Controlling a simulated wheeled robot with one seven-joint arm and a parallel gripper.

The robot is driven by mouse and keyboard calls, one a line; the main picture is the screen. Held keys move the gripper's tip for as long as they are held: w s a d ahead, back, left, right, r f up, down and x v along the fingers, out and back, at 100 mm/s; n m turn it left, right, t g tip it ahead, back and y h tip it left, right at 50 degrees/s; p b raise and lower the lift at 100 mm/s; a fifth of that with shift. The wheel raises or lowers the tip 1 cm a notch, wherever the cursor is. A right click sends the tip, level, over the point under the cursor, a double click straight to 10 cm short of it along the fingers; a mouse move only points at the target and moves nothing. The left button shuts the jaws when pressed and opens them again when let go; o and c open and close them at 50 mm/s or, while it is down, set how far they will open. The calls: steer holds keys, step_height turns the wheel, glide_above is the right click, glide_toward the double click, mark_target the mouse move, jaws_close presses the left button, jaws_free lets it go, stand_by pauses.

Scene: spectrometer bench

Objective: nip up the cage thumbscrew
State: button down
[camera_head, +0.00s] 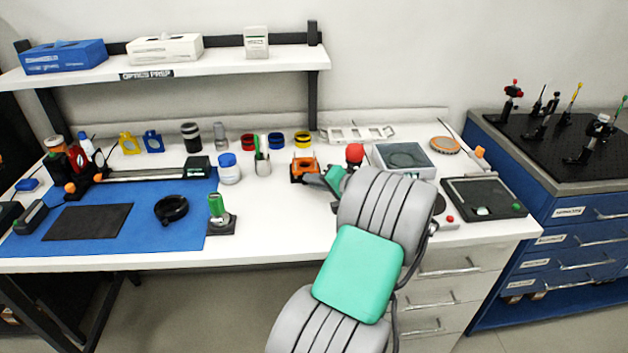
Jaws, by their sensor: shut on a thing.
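An orange block-shaped mount (304,162), apparently the cage, stands on the white bench just left of my arm. My gripper (311,179) reaches in from the right, low against the mount's front right side. Its jaws are shut on a small part there, which I take to be the cage thumbscrew. The thumbscrew itself is hidden by the fingers and too small to make out. My grey and green arm covers the bench to the right of the mount.
A red knob (354,153) rises just behind my wrist. A pen cup (262,162) and white jar (229,170) stand left of the mount. Coloured rings (276,141) are behind it. A grey-framed box (404,158) lies right of my arm.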

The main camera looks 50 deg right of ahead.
stand_by(0.4)
steer(key=c, duration=1.4)
jaws_free()
steer(key=shift+w, duration=0.1)
